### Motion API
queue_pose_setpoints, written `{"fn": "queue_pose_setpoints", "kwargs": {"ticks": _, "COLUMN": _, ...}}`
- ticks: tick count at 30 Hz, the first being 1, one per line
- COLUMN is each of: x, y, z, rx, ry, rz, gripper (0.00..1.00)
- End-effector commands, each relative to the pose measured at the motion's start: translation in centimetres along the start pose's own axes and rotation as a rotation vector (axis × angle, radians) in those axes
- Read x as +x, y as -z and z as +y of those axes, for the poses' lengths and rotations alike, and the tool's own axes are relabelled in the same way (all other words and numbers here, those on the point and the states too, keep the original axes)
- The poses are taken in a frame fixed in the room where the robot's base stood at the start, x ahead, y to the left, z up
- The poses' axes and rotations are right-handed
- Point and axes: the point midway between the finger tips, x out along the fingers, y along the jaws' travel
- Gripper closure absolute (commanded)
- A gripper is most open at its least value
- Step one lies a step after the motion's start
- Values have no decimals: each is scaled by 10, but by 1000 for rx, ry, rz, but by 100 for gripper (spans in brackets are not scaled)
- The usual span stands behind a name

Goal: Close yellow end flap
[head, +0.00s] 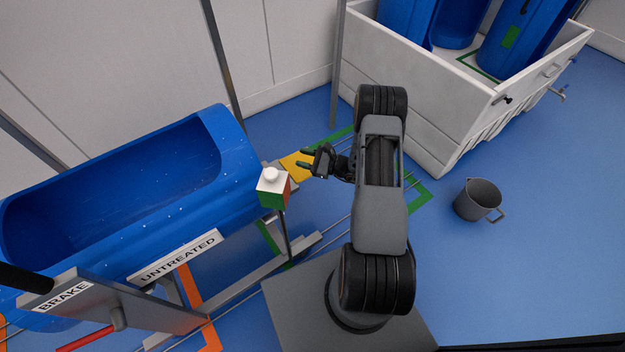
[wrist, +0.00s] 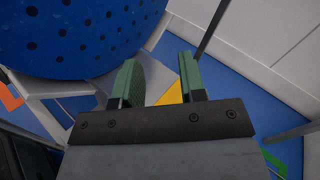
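I cannot tell whether a finger touches the flap.
A white-topped red and green block (head: 273,188) stands on a post left of my gripper. UNTREATED (head: 178,256) and BRAKE (head: 62,296) signs are on the near frame. A white crate (head: 440,120) holds blue tubs at upper right. A grey bucket (head: 478,200) stands on open blue floor.

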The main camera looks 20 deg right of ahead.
Motion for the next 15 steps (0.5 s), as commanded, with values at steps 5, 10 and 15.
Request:
{"fn": "queue_pose_setpoints", "kwargs": {"ticks": 5, "x": -40, "y": 127, "z": 17, "rx": 136, "ry": 329, "rz": 44, "gripper": 62}}
{"fn": "queue_pose_setpoints", "kwargs": {"ticks": 10, "x": -70, "y": 190, "z": 34, "rx": 192, "ry": 527, "rz": 88, "gripper": 62}}
{"fn": "queue_pose_setpoints", "kwargs": {"ticks": 15, "x": -84, "y": 218, "z": 42, "rx": 211, "ry": 620, "rz": 114, "gripper": 62}}
